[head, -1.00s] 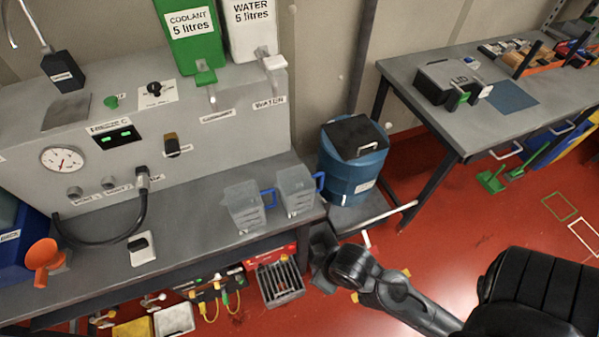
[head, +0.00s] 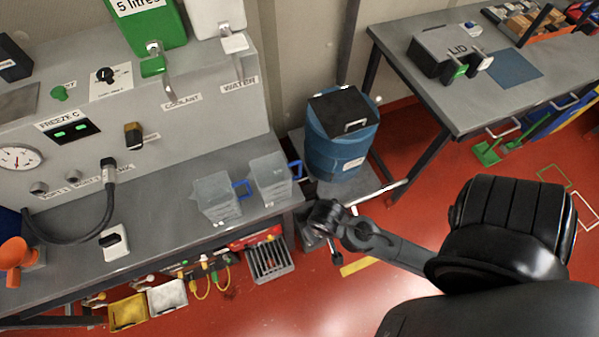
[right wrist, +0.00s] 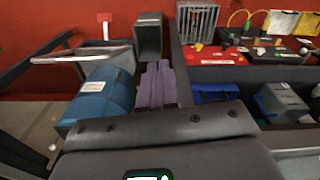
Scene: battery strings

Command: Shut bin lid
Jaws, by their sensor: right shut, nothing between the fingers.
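The blue bin (head: 340,155) stands between the two benches in the head view. Its black lid (head: 345,108), with a pale metal handle (head: 355,125), lies over the top; I cannot tell whether it is fully seated. The bin also shows at the left of the right wrist view (right wrist: 103,95), where its lid is not clearly seen. My right gripper (head: 335,257) is shut and empty, low in front of the bin and apart from it. In the right wrist view its fingers (right wrist: 157,85) show beside the bin. My left gripper is not in view.
The grey left bench (head: 160,215) carries two clear jugs (head: 270,180) close to the bin. A metal bar (head: 380,192) juts out at the bin's lower right. The right bench (head: 420,85) stands behind it. Red floor (head: 300,300) is clear in front.

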